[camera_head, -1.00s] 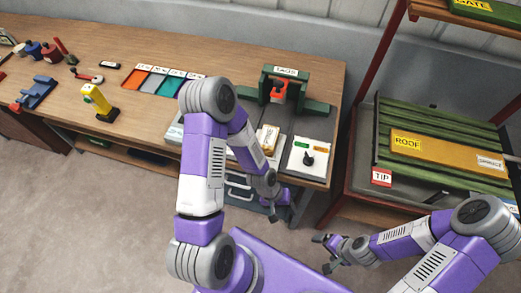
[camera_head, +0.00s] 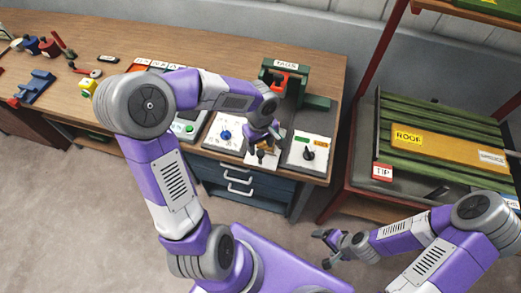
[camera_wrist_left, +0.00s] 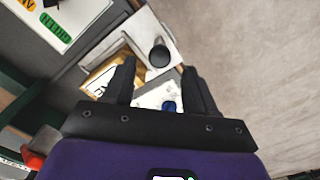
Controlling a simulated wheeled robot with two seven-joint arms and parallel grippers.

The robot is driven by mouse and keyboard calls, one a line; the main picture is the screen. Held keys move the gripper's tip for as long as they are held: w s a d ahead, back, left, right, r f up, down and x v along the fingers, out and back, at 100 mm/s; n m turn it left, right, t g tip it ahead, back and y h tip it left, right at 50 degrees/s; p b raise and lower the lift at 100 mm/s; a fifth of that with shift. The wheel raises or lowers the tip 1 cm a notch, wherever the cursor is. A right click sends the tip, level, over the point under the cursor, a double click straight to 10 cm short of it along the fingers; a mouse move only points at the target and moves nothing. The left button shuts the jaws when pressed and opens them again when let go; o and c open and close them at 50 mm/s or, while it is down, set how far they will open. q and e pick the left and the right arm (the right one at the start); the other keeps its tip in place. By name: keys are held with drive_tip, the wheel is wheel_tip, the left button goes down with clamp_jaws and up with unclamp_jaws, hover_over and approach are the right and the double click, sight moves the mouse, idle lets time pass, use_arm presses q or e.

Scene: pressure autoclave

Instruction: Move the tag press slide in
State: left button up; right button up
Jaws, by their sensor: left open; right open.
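The tag press (camera_head: 285,68) is a green frame labelled TAGS with a red part, at the back right of the bench. Its slide seems to be the pale plate with a dark round knob (camera_wrist_left: 160,55) and a yellow-brown block (camera_wrist_left: 100,78), seen in the left wrist view. In the head view my left gripper (camera_head: 266,148) hangs over this plate and partly hides it. In the wrist view its two black fingers are apart, with the knob beyond and between their tips; contact cannot be told. My right gripper (camera_head: 322,249) is open and empty, low in front of the bench.
A white panel with a black knob (camera_head: 309,151) lies right of the plate, and a panel with a blue knob (camera_head: 225,134) lies left. Drawers (camera_head: 240,180) are below. A rack with a ROOF board (camera_head: 450,147) stands at the right.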

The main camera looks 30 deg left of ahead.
sight(260, 152)
use_arm(q)
drive_tip(key=shift+f, duration=1.85)
clamp_jaws()
